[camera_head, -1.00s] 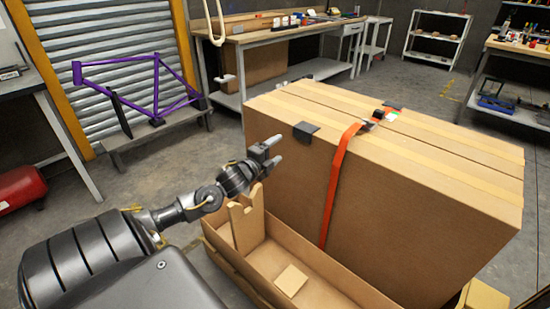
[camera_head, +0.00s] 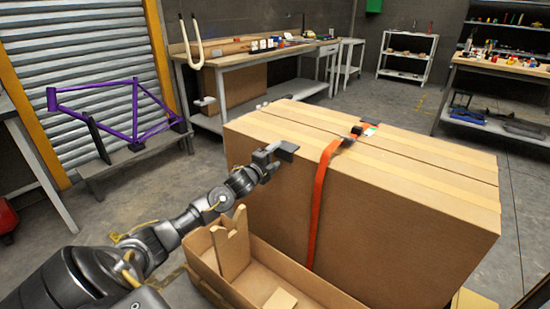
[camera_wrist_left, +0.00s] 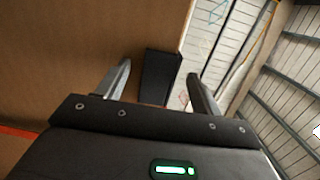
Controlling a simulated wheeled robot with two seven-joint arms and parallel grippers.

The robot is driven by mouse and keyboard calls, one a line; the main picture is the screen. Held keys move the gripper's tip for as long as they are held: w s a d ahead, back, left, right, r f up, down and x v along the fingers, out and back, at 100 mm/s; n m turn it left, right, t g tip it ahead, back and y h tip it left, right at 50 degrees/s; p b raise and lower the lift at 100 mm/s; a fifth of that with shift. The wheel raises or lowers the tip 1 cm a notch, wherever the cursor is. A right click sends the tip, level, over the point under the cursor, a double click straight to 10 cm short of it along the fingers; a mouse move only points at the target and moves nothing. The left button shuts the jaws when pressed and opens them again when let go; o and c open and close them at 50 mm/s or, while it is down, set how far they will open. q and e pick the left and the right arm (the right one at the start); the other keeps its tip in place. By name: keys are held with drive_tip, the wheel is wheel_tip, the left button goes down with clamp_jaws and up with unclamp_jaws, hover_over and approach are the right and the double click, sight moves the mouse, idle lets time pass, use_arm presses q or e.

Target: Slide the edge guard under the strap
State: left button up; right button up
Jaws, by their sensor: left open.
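The black edge guard (camera_head: 287,151) sits on the top front edge of the large cardboard box, left of the strap. It also shows in the left wrist view (camera_wrist_left: 161,72). The orange strap (camera_head: 317,205) runs down the box's front face and over its top, with a buckle on top. A bit of it shows at the left edge of the wrist view (camera_wrist_left: 14,131). My left gripper (camera_head: 270,160) is open at the guard. In the wrist view its fingers (camera_wrist_left: 158,80) stand on either side of the guard, with gaps. My right gripper is not seen.
The large box (camera_head: 400,215) fills the middle right. An open cardboard tray (camera_head: 262,283) with notched pieces stands below my left arm. A purple frame (camera_head: 115,108) on a stand is at left. A workbench (camera_head: 250,50) stands behind.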

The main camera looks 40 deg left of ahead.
sight(304, 162)
use_arm(q)
drive_tip(key=shift+w, duration=0.15)
drive_tip(key=shift+c, duration=0.5)
drive_tip(key=c, duration=0.9)
drive_tip(key=shift+o, duration=1)
drive_tip(key=shift+d+p, duration=0.45)
drive_tip(key=shift+d, duration=0.8)
drive_tip(key=shift+c, duration=0.4)
drive_tip(key=shift+d+p, duration=1)
drive_tip(key=shift+d, duration=2.8)
